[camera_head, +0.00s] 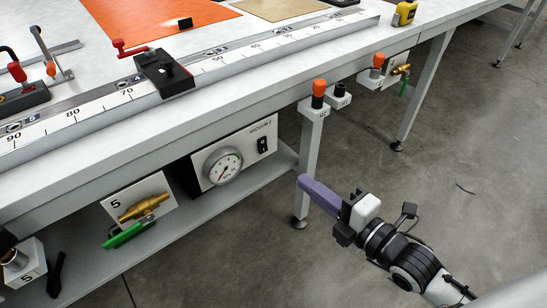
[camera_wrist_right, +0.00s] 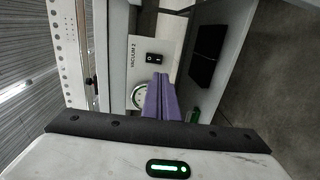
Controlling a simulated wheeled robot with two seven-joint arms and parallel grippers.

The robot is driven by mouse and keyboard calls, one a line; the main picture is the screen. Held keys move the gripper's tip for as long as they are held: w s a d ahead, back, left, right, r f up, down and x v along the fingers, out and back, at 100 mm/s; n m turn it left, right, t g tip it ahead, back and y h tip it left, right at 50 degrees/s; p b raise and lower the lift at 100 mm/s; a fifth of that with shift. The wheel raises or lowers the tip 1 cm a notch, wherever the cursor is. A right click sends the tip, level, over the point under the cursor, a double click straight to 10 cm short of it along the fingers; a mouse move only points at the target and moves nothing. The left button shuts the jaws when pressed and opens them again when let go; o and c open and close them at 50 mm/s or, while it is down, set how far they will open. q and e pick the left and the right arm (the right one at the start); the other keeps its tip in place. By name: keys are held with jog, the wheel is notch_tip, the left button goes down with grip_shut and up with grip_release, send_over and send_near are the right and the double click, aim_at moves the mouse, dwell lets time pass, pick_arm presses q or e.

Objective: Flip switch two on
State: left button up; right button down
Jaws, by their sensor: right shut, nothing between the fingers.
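The switch (camera_head: 262,145) is a small black rocker on the white panel labelled VACUUM 2 (camera_head: 243,150), under the table's front edge, beside a round gauge (camera_head: 223,166). In the right wrist view the black rocker (camera_wrist_right: 154,58) shows just beyond the fingertips, with the gauge (camera_wrist_right: 138,96) partly hidden by the fingers. Whether the rocker is on or off is too small to tell. My right gripper (camera_head: 303,183) has purple fingers, shut and empty, in front of and to the right of the panel, apart from it. My left gripper is not in view.
A table leg (camera_head: 311,160) stands between the panel and my right arm in the head view. A brass valve with a green handle (camera_head: 128,234) is on the panel marked 5. Orange-capped fittings (camera_head: 319,88) hang from the table edge. Open floor lies to the right.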

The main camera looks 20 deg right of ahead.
jog(key=b, duration=0.1)
send_near(264, 151)
jog(key=x, duration=0.5)
jog(key=shift+w, duration=0.1)
jog(key=shift+w+a+f, duration=0.1)
jog(key=shift+w+a, duration=0.15)
jog(key=shift+w, duration=0.35)
jog(key=shift+b, duration=0.4)
jog(key=shift+w+a+f+b, duration=0.2)
jog(key=shift+f+b, duration=0.05)
jog(key=shift+b, duration=0.3)
jog(key=shift+d+r, duration=0.2)
jog(key=shift+d, duration=0.1)
jog(key=shift+a, duration=0.15)
jog(key=shift+s, duration=0.15)
